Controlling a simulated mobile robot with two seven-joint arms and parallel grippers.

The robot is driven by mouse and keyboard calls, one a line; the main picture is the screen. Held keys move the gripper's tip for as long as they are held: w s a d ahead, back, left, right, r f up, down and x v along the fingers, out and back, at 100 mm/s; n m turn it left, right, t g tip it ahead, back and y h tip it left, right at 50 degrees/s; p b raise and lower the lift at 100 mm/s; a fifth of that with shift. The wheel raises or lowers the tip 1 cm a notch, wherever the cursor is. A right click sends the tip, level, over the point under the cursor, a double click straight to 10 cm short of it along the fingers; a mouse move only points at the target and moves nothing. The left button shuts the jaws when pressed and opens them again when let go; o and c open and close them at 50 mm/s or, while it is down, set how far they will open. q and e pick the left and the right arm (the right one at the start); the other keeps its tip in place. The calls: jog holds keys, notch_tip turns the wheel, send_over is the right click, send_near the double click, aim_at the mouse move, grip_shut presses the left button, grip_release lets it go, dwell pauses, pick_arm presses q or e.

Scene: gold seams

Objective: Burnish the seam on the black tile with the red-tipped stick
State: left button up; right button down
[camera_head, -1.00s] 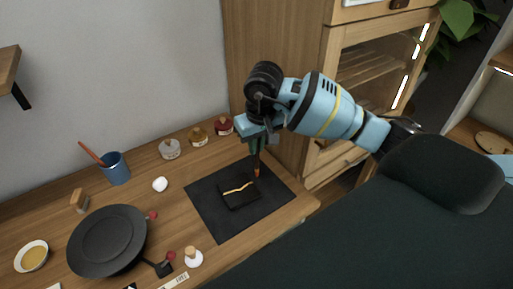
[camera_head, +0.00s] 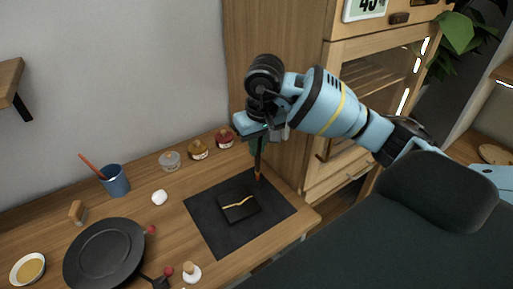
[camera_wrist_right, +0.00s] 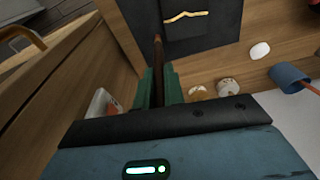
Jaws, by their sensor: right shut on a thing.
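The black tile (camera_head: 238,208) lies on the dark mat (camera_head: 213,230), with a gold seam (camera_head: 236,203) across it. In the right wrist view the tile (camera_wrist_right: 184,27) and its gold seam (camera_wrist_right: 186,16) show at the top. My right gripper (camera_head: 257,150) is shut on the stick (camera_head: 258,170), which points down with its reddish-orange tip above the mat's far right part, beside the tile. The stick (camera_wrist_right: 158,45) also shows between the green fingers in the wrist view. I cannot tell whether its tip touches the mat. My left gripper is not in view.
A dark round plate (camera_head: 103,252) lies at the left. A blue cup with a stick (camera_head: 115,181), a white lump (camera_head: 159,197) and several small jars (camera_head: 198,150) stand along the back. A wooden cabinet (camera_head: 340,140) is close on the right.

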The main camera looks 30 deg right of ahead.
jog(key=shift+r, duration=0.75)
